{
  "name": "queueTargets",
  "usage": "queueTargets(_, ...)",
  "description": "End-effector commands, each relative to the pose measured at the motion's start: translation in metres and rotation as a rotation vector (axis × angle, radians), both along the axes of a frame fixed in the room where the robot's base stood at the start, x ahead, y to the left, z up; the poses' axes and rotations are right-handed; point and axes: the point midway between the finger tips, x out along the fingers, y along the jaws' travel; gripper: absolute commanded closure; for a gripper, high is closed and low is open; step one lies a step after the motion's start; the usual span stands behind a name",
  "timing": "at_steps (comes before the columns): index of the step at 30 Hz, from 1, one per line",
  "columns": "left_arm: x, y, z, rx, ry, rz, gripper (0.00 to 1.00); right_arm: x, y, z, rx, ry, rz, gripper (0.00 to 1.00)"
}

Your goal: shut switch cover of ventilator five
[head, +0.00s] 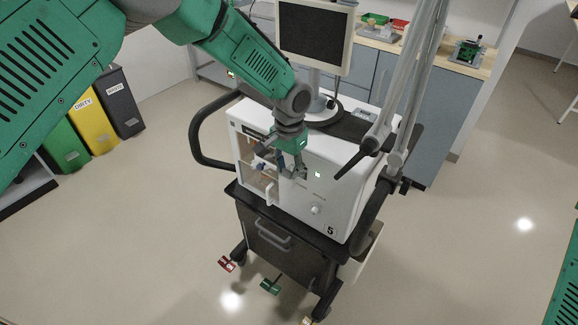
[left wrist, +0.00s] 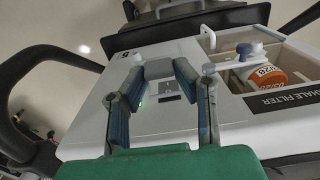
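Ventilator five (head: 330,165) is a white unit on a dark cart, with a "5" label at its lower front corner. My left gripper (head: 291,174) is at its front face, beside the open compartment. In the left wrist view the left gripper (left wrist: 159,72) has its two fingers apart with nothing between them. Between and beyond the fingers a grey switch panel (left wrist: 171,92) shows on the white face. Whether its cover stands raised or lies flat I cannot tell, and the fingers hide part of it. My right gripper is out of view.
The compartment holds an orange-labelled filter (left wrist: 262,76) beside a white handle. A monitor (head: 314,35) stands on top, and jointed poles (head: 400,110) rise at the right. A black side rail (head: 205,140) curves at the left. Coloured pedals (head: 270,286) show near the floor.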

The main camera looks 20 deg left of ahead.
Motion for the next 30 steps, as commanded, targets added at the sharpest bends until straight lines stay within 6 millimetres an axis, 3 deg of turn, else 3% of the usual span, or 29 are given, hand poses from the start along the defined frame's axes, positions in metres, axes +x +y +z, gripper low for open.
queueTargets(20,0.0,0.0,-0.002,-0.047,-0.115,-0.003,1.0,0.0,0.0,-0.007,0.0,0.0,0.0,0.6)
queueTargets(30,-0.01,0.004,-0.024,-0.133,-0.383,-0.006,1.0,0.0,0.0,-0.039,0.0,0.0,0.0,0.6)
